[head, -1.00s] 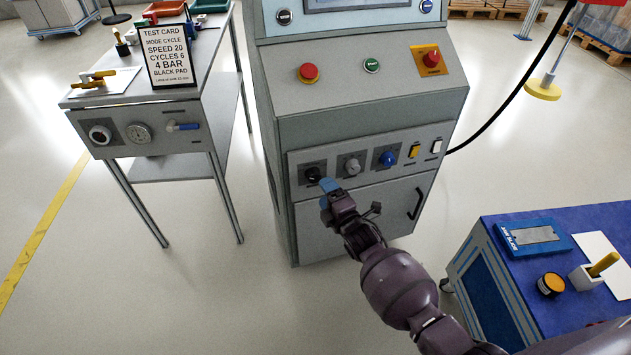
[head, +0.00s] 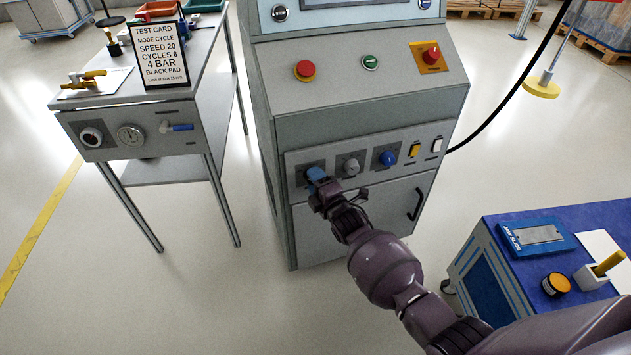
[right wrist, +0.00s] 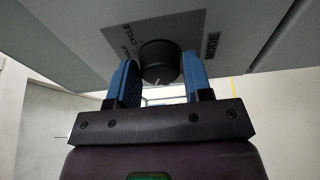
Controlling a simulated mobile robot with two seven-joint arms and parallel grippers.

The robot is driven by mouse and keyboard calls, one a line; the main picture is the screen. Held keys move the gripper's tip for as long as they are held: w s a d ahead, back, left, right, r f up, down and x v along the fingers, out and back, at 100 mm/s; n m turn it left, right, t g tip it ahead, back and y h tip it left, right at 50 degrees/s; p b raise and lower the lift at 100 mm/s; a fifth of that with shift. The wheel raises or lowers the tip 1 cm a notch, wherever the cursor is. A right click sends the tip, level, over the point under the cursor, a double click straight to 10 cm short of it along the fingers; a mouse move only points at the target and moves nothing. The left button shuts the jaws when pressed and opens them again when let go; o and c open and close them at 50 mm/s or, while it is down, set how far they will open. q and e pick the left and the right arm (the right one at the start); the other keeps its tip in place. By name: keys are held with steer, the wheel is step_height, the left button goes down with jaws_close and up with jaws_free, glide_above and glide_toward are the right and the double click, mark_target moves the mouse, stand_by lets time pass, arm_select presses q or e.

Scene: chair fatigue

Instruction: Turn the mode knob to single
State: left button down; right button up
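The mode knob (right wrist: 160,62) is a round black knob on a dark plate on the machine's front panel. In the right wrist view the plate carries the words MODE and CYCLE and another label that is only partly legible. My right gripper (right wrist: 161,80) is open, with one blue finger on each side of the knob. I cannot tell whether either finger touches it. In the head view the right gripper (head: 316,175) covers the knob at the left end of the panel row. The knob's pointer direction is not clear. My left gripper is not in view.
Right of the mode knob are a grey knob (head: 351,167), a blue knob (head: 388,158), a yellow switch (head: 414,150) and a white switch (head: 437,146). A door handle (head: 415,204) sits below. A test card (head: 159,55) stands on the left table; a blue-topped bench (head: 510,280) is at right.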

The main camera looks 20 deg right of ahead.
steer(key=c, duration=0.5)
steer(key=shift+o, duration=0.2)
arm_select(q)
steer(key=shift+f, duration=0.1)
arm_select(e)
steer(key=shift+m, duration=0.3)
arm_select(q)
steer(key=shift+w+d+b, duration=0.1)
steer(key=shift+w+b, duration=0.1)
steer(key=shift+b, duration=0.25)
arm_select(e)
steer(key=m+t, duration=0.1)
steer(key=m, duration=0.6)
steer(key=shift+f, duration=0.15)
steer(key=shift+m, duration=0.4)
steer(key=o, duration=0.9)
